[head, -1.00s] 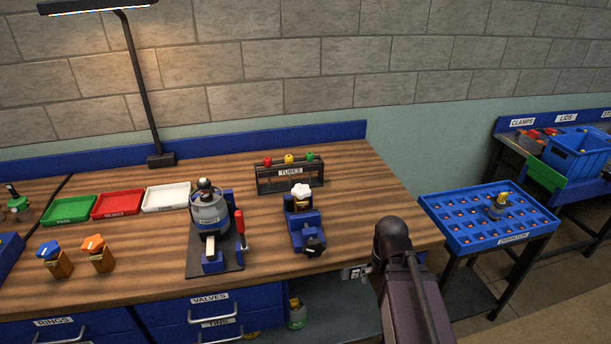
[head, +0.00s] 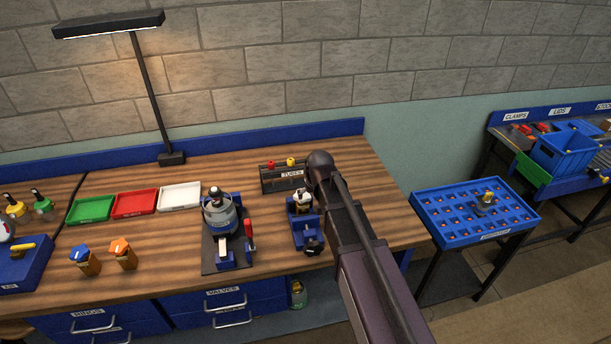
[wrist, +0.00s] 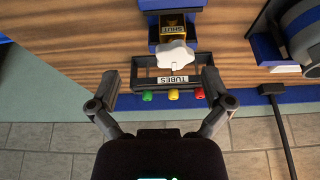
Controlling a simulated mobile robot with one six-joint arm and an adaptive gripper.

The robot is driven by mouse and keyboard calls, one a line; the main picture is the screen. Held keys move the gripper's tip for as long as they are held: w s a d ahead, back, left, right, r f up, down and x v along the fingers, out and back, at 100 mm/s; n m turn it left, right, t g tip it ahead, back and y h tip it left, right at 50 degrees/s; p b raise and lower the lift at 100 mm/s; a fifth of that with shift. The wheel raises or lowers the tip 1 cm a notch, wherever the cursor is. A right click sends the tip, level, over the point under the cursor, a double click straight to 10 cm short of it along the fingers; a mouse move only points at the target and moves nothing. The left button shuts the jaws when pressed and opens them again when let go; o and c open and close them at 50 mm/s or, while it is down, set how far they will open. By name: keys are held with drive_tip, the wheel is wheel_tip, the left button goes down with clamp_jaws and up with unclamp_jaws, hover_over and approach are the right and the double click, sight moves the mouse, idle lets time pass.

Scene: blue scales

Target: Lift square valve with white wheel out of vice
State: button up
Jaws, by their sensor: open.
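The square brass valve (wrist: 173,28) with a white wheel (wrist: 175,54) stands in the blue vice (wrist: 160,4), wheel upward; a "SHUT" label shows on it. In the head view the white wheel (head: 303,196) shows above the blue vice (head: 306,235), just left of my arm. My gripper (wrist: 158,79) is open and empty, fingers spread wide. In the wrist view the wheel lies just beyond the fingertips, not between them. In the head view my arm hides the gripper's fingers.
A tube rack (head: 270,180) stands close behind the vice, across the gap between my fingers in the wrist view. A press-like fixture (head: 222,225) stands left of the vice. A blue dispatch tray (head: 460,235) is at right.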

sight(303, 204)
drive_tip(key=shift+w+a+r+p, duration=0.2)
drive_tip(key=shift+w+a+r, duration=0.2)
drive_tip(key=shift+a, duration=0.2)
drive_tip(key=shift+w+a+r+p, duration=0.15)
drive_tip(key=shift+w+a+r, duration=0.15)
drive_tip(key=shift+a+r, duration=0.25)
drive_tip(key=shift+f, duration=0.2)
drive_tip(key=b+x, duration=1.2)
drive_tip(key=x, duration=0.1)
drive_tip(key=shift+w+a+f+b, duration=0.1)
drive_tip(key=shift+w+f+b, duration=0.05)
drive_tip(key=shift+w+b, duration=0.2)
drive_tip(key=c, duration=1.2)
drive_tip(key=shift+s, duration=0.2)
drive_tip(key=shift+c, duration=0.2)
drive_tip(key=shift+r+p, duration=0.3)
